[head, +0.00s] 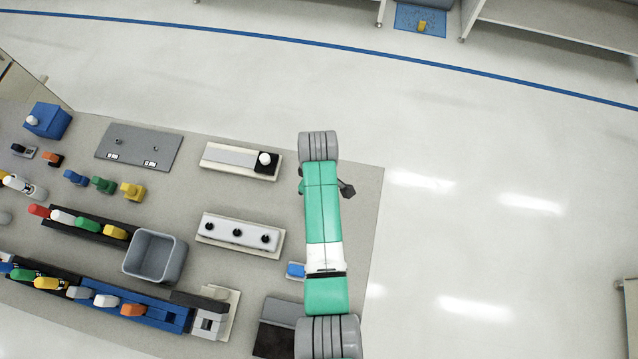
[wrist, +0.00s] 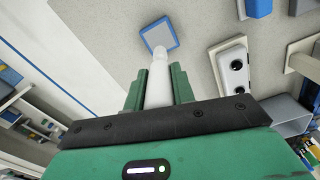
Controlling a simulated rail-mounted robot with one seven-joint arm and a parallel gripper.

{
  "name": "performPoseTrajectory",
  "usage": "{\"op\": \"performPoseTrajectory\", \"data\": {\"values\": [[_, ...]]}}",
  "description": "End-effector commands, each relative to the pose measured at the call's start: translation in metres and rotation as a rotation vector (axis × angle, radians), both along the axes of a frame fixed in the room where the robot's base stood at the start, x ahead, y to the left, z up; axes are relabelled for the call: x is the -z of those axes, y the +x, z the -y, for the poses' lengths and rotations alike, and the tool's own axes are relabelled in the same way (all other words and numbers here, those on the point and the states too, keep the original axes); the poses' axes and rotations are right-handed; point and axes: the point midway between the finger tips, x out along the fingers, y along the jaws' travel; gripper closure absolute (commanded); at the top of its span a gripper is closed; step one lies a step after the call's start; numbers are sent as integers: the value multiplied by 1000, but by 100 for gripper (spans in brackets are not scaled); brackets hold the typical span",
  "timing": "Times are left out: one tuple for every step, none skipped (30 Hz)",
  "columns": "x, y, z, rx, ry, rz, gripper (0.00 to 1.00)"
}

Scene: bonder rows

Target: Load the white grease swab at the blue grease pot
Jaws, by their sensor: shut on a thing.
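My gripper (wrist: 159,72) shows in the wrist view with its two green fingers closed on the white grease swab (wrist: 158,82). The swab points away from the gripper, towards the blue grease pot (wrist: 160,35), a blue square with a light grey top. The swab's far end overlaps the pot's near edge in this view; I cannot tell whether they touch. In the head view the pot is a small blue shape (head: 295,270) just left of my arm. My gripper and the swab are hidden behind the arm there.
A white fixture with three black knobs (head: 240,246) stands left of the pot. A grey bin (head: 137,268) and racks of coloured handles lie further left. A black-edged tray (head: 276,328) is below the pot. The bench's right edge is close to my arm, with open floor beyond.

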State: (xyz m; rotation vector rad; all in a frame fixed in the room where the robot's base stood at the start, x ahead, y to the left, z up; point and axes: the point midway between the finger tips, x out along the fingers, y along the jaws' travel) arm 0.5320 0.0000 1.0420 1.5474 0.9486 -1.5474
Motion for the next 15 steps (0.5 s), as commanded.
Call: {"op": "performPoseTrajectory", "data": {"values": [[5, 0, 0, 1, 0, 0, 98], [8, 0, 0, 1, 0, 0, 98], [12, 0, 0, 1, 0, 0, 98], [15, 0, 0, 1, 0, 0, 98], [19, 0, 0, 1, 0, 0, 98], [24, 0, 0, 1, 0, 0, 98], [28, 0, 0, 1, 0, 0, 98], [32, 0, 0, 2, 0, 0, 98], [37, 0, 0, 2, 0, 0, 98], [41, 0, 0, 2, 0, 0, 98], [45, 0, 0, 2, 0, 0, 98], [50, 0, 0, 2, 0, 0, 98], [53, 0, 0, 2, 0, 0, 98], [55, 0, 0, 2, 0, 0, 98], [58, 0, 0, 2, 0, 0, 98]]}}
